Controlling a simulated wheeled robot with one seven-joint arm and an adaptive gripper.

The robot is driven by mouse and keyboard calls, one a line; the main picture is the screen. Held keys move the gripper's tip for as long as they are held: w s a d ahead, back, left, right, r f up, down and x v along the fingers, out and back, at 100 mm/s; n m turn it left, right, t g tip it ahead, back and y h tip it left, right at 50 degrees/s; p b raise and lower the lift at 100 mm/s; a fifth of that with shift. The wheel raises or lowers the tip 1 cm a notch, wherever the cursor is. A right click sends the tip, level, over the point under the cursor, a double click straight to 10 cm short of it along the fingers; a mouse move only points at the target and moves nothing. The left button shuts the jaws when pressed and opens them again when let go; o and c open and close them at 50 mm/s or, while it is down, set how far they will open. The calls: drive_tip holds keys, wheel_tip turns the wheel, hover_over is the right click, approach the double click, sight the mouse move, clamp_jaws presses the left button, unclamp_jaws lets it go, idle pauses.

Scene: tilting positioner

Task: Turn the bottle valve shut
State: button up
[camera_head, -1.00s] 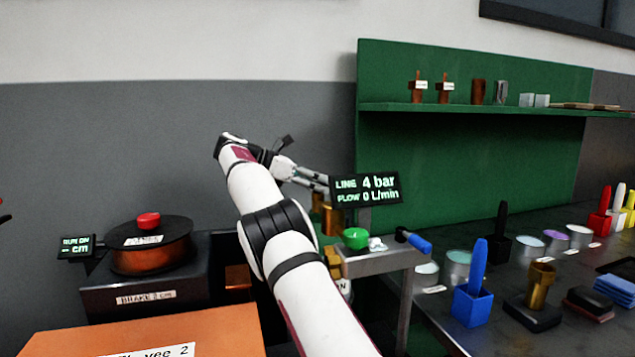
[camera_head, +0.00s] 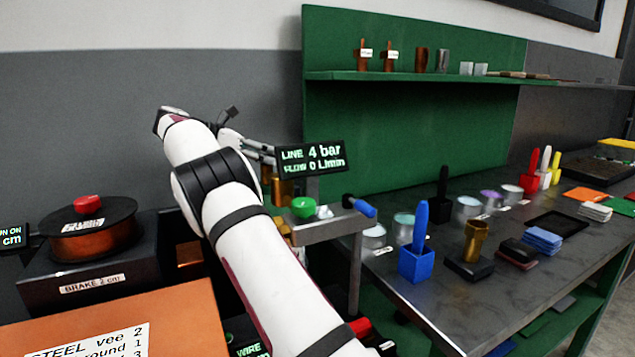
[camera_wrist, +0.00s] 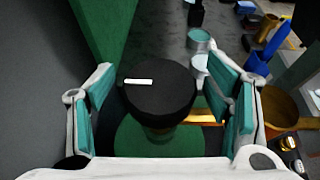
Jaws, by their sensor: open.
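The bottle valve appears to be the black round knob (camera_wrist: 158,88) with a white mark on top, seen in the wrist view. It sits above a round green body (camera_wrist: 135,138). My gripper (camera_wrist: 166,82) is open, with one teal-padded finger on each side of the knob. Gaps show between the pads and the knob; I see no contact. In the head view, my gripper (camera_head: 258,149) is partly covered by the display, and the knob cannot be made out. The display (camera_head: 312,158) reads line 4 bar and flow 0 L/min.
Brass fittings (camera_head: 283,190) stand below the display. A small stand (camera_head: 325,228) carries a green knob (camera_head: 302,207) and a blue-handled tool (camera_head: 361,207). A brake drum (camera_head: 92,238) is at left. A crowded workbench (camera_head: 440,300) is at right.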

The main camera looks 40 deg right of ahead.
drive_tip(key=shift+r+n+t+p, duration=0.15)
drive_tip(key=shift+n+t+p, duration=0.15)
drive_tip(key=shift+t+p, duration=0.1)
